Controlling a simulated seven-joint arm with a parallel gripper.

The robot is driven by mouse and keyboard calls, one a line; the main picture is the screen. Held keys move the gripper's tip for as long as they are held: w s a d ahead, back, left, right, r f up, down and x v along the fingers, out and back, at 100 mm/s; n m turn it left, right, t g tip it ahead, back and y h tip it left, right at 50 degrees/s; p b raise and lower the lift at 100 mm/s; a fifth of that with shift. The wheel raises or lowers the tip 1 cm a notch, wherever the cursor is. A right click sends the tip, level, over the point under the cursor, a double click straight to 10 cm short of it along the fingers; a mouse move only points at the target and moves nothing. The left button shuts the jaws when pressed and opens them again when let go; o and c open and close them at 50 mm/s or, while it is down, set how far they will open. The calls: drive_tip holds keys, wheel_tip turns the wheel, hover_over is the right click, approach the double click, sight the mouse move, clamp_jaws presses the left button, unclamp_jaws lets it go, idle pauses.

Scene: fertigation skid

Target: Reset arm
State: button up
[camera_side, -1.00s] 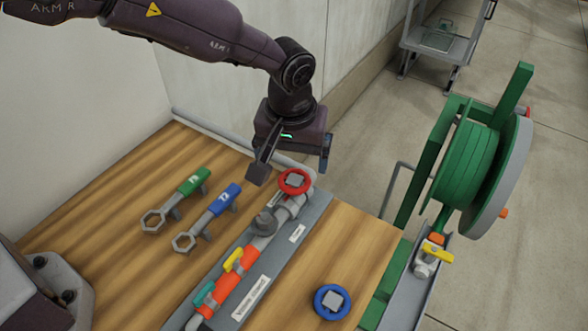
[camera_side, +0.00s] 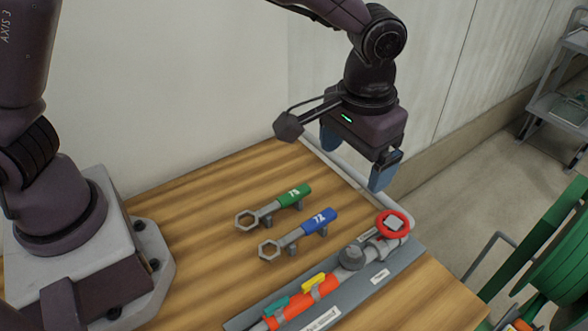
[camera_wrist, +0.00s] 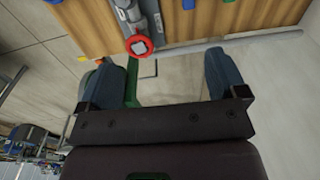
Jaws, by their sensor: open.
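My gripper (camera_side: 355,158) is open and empty. It hangs above the back edge of the wooden table, behind and left of the red handwheel (camera_side: 393,224) in the side view, apart from it. In the wrist view my gripper's two blue-grey fingertips (camera_wrist: 170,80) are spread wide with nothing between them. The red handwheel also shows in the wrist view (camera_wrist: 138,46), beyond the fingertips. It sits on the pipe run at the far end of the grey mounting plate (camera_side: 412,258).
A green-handled wrench (camera_side: 290,196) and a blue-handled wrench (camera_side: 318,222) rest on the table (camera_side: 220,270). A yellow lever (camera_side: 314,283) and a teal lever (camera_side: 276,306) are on the orange pipe. A green hose reel (camera_side: 555,265) stands at right. A wall is behind.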

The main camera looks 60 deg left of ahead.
drive_tip(key=s+a+r+t, duration=0.2)
drive_tip(key=s+a+r, duration=0.4)
drive_tip(key=s+a, duration=0.3)
drive_tip(key=s+a+r+t, duration=0.3)
drive_tip(key=s+a+r, duration=0.4)
drive_tip(key=s+a, duration=0.2)
drive_tip(key=shift+a, duration=0.55)
drive_tip(key=shift+r, duration=0.1)
